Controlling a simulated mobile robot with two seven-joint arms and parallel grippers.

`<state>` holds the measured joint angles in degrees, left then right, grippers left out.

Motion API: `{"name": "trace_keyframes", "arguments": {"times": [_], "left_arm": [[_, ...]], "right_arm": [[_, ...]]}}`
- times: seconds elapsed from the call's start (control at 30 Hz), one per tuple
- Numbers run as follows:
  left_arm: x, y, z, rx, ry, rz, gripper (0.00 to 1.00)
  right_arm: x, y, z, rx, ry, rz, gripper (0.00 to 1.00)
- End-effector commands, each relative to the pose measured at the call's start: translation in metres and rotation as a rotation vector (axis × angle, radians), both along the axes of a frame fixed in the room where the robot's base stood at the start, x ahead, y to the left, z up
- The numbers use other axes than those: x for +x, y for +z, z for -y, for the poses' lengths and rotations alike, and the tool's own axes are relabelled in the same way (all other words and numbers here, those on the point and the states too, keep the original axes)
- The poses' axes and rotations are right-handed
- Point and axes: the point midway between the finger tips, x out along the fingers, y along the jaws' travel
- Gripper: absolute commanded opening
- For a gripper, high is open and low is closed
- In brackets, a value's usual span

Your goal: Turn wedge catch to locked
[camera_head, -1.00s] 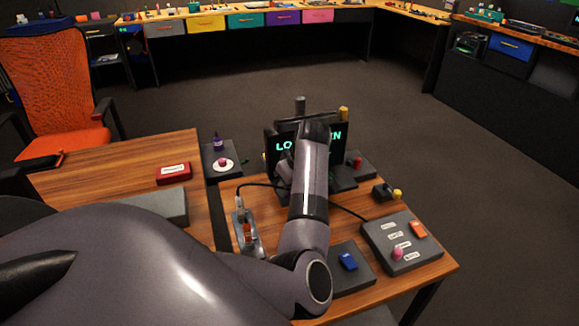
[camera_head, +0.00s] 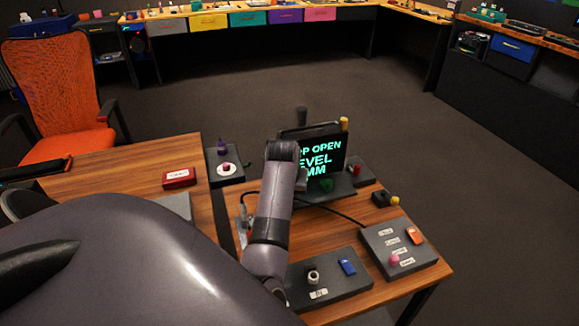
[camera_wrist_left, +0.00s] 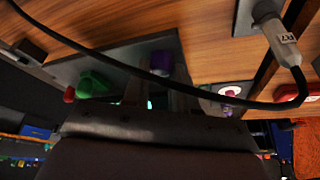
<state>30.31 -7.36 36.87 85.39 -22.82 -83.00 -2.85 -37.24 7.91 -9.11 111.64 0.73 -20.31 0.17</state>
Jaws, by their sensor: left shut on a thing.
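My left gripper (camera_wrist_left: 160,84) reaches the dark base of the screen unit in the left wrist view. Its fingers are shut on a small purple piece (camera_wrist_left: 162,61), which may be the wedge catch. A green knob (camera_wrist_left: 95,86) sits on the same base, to the left of the fingers. It also shows in the head view (camera_head: 326,186). In the head view my left arm covers the gripper and the purple piece. The catch's position cannot be read. The screen (camera_head: 318,160) shows partly hidden text including "OPEN". My right gripper is out of view.
A black cable (camera_wrist_left: 150,78) crosses close in front of the fingers. A control box (camera_head: 398,250) with orange and pink controls and a box with a blue switch (camera_head: 348,267) stand on the wooden table at front right. A red box (camera_head: 179,178) lies at left.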

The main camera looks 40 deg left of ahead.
Motion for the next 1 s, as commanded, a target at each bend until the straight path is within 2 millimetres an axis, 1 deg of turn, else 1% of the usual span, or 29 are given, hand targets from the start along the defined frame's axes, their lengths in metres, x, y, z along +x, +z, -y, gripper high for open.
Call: {"name": "trace_keyframes", "arguments": {"times": [0.3,0.77,0.8,0.87,0.9,1.0], "left_arm": [[-0.0006,-0.0003,-0.0004,-0.001,-0.098,-0.002,0.00],[-0.0007,-0.0003,-0.0005,0.000,-0.112,-0.002,0.00],[-0.0007,-0.0003,-0.0005,0.000,-0.112,-0.002,0.30],[-0.0007,-0.0003,-0.0005,-0.001,-0.111,-0.002,0.50],[-0.0006,-0.0003,-0.0005,-0.001,-0.111,-0.002,0.53],[-0.0006,-0.0003,-0.0005,-0.001,-0.111,-0.002,0.53]], "right_arm": [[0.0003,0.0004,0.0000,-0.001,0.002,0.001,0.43],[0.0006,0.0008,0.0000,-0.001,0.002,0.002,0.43],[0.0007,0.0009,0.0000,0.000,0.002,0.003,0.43],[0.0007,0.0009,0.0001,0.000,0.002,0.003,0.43],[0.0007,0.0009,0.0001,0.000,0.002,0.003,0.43],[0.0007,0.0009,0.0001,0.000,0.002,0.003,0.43]]}}
